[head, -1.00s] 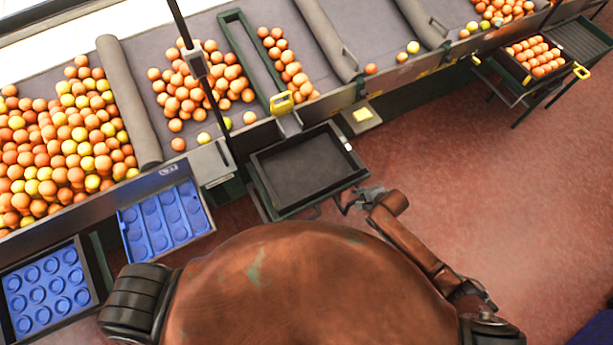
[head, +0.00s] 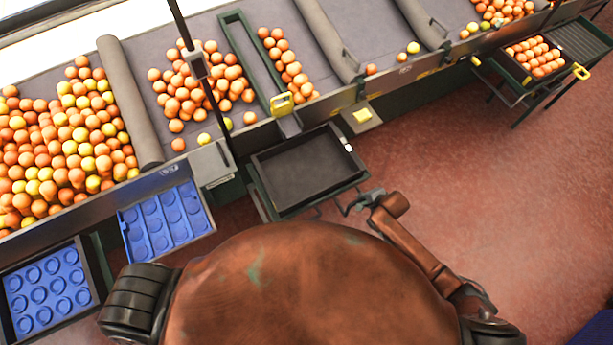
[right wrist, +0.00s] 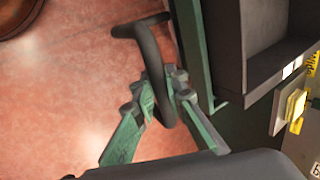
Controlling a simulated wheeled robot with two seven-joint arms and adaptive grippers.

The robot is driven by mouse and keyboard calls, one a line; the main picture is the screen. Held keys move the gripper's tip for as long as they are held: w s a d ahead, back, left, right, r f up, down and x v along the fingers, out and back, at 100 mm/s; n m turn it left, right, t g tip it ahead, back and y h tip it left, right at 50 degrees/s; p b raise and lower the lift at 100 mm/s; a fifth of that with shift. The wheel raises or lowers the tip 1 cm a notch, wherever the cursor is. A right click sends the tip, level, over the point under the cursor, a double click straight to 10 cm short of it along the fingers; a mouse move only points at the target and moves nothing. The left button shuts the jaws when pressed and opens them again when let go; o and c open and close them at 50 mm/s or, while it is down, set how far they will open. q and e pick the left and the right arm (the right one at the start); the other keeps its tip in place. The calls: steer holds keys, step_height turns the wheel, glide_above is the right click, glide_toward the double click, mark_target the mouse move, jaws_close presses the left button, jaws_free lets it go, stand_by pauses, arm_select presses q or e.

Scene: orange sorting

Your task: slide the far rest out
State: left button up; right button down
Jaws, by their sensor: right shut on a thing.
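The green-framed rest (head: 262,203) juts out from the line in the middle of the head view, with an empty dark tray (head: 308,168) on it. Its dark bent handle (right wrist: 146,45) crosses the right wrist view. My right gripper (head: 354,205) is at the rest's front right; its green fingers (right wrist: 163,88) close around the handle from both sides. Part of the handle is hidden between the fingers. Another rest (head: 534,95), with a yellow handle and a crate of oranges, stands at the upper right, away from my grippers. My left gripper is out of view.
The sorting belt (head: 235,125) with oranges runs along the back. Blue trays (head: 165,222) stand at the left. A yellow button box (head: 362,116) is just right of the dark tray. The reddish floor (head: 460,180) at right is clear.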

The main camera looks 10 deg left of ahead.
steer(key=s+d+p, duration=0.6)
steer(key=s, duration=0.2)
steer(key=shift+d, duration=0.2)
steer(key=c, duration=1.6)
jaws_free()
steer(key=shift+a+r+p, duration=0.1)
steer(key=shift+p, duration=0.2)
step_height(320, 180, up, 7)
steer(key=p, duration=0.7)
steer(key=shift+s+p, duration=0.1)
steer(key=shift+p, duration=0.3)
